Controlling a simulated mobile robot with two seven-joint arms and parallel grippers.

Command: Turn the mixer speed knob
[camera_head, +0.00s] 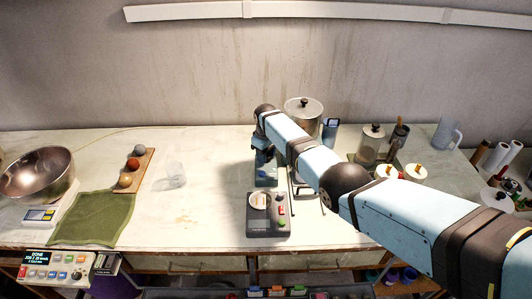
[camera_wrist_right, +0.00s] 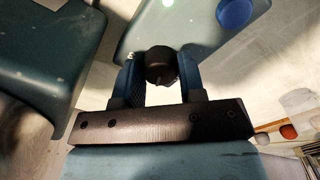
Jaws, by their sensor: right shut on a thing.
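In the right wrist view, the dark round speed knob (camera_wrist_right: 160,62) sits on the pale teal mixer body (camera_wrist_right: 195,35). My right gripper (camera_wrist_right: 160,80) has its two blue fingers on either side of the knob and is shut on it. A small notch or pointer shows at the knob's lower edge. My left gripper is not in view.
A dark box with a round plate and small coloured parts (camera_head: 262,228) stands just in front of the mixer. A metal pot (camera_head: 303,116) stands behind, and canisters (camera_head: 371,146) stand to the right. A clear cup (camera_head: 175,174) is left. The table between cup and box is clear.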

